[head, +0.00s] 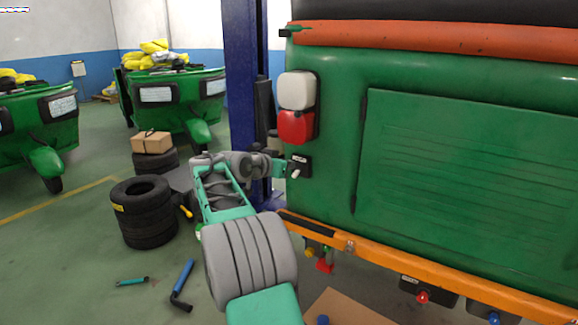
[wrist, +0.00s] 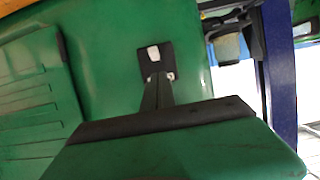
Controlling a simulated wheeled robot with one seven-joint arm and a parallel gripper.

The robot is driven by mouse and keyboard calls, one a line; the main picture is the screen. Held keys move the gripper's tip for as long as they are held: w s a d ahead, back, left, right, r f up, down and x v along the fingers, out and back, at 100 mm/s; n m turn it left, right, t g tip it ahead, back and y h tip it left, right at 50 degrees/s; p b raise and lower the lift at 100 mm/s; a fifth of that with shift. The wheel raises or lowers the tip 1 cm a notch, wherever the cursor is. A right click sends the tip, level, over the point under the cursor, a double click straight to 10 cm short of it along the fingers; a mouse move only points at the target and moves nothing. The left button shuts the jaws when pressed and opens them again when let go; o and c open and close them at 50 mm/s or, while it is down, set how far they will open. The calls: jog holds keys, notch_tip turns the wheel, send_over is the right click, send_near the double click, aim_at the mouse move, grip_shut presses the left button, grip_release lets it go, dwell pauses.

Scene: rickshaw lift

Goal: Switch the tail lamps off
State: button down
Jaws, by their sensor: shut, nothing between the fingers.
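The tail lamp switch is a small black plate (head: 299,166) on the rickshaw's green rear, below the white and red tail lamp (head: 296,125). A pale lever (head: 296,174) points down at its lower part. In the wrist view, which looks upside down, the plate (wrist: 146,66) and pale lever (wrist: 154,53) show just beyond my fingertips. My gripper (head: 282,168) is at the plate's left side in the head view. Its dark fingers (wrist: 157,80) are together and empty, covering part of the plate. I cannot tell whether they touch it. The red lens looks bright, but I cannot tell if it is lit.
The blue post (head: 243,80) stands close behind my arm. An orange bumper (head: 400,270) runs below, with a red knob (head: 422,297) under it. Stacked tyres (head: 145,215), a blue-handled tool (head: 183,285) and other green rickshaws (head: 175,100) are at left.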

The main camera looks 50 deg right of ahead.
jog(key=s+a+f+b, duration=0.1)
jog(key=a+b, duration=0.2)
jog(key=a, duration=0.6)
jog(key=shift+s+f, duration=0.15)
jog(key=shift+s, duration=0.05)
jog(key=shift+d, duration=0.1)
